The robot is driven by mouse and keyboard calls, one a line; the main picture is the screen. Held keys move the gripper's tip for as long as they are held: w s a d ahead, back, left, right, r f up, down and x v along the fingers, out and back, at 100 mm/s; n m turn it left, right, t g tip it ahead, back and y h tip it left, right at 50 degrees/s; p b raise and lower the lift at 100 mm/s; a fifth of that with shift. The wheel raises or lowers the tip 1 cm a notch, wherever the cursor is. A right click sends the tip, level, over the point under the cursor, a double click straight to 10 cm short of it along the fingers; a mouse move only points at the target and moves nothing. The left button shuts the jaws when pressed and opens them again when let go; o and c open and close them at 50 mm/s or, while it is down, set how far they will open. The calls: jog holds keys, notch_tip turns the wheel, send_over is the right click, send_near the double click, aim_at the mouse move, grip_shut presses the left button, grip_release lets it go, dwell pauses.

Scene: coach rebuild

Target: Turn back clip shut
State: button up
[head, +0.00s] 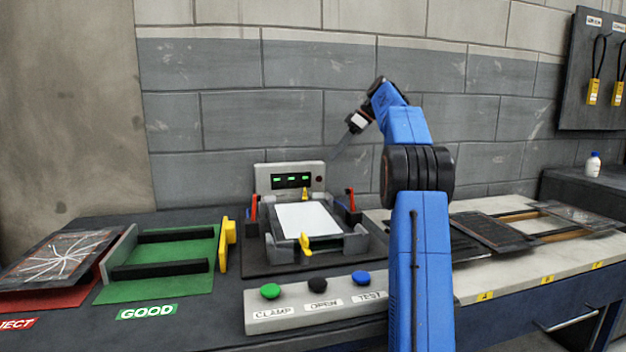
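The fixture (262,243) on the dark bench holds a flat white panel (308,218) in its frame. The yellow back clip (305,194) is at the panel's far edge, small and seemingly upright; I cannot tell whether it is turned over the panel. A second yellow clip (305,244) sits at the near edge. My gripper (342,146) is up in front of the grey wall, above and right of the fixture, apart from both clips. Its fingers look thin and faint, and their opening cannot be made out.
Red-topped posts (254,208) flank the fixture; a display box (291,178) stands behind it. A button box (320,302) lies in front. A green tray (185,283) and cracked panel (62,258) are left; dark panels (490,232) lie right.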

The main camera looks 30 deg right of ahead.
jog(key=a+m+h, duration=0.4)
jog(key=a+m, duration=0.2)
jog(key=a, duration=0.1)
jog(key=m+h, duration=0.5)
jog(key=m, duration=0.4)
send_near(305, 189)
jog(key=x, duration=0.8)
jog(key=shift+w+d+f, duration=0.1)
jog(key=shift+w+f, duration=0.05)
jog(key=shift+w, duration=0.1)
grip_shut()
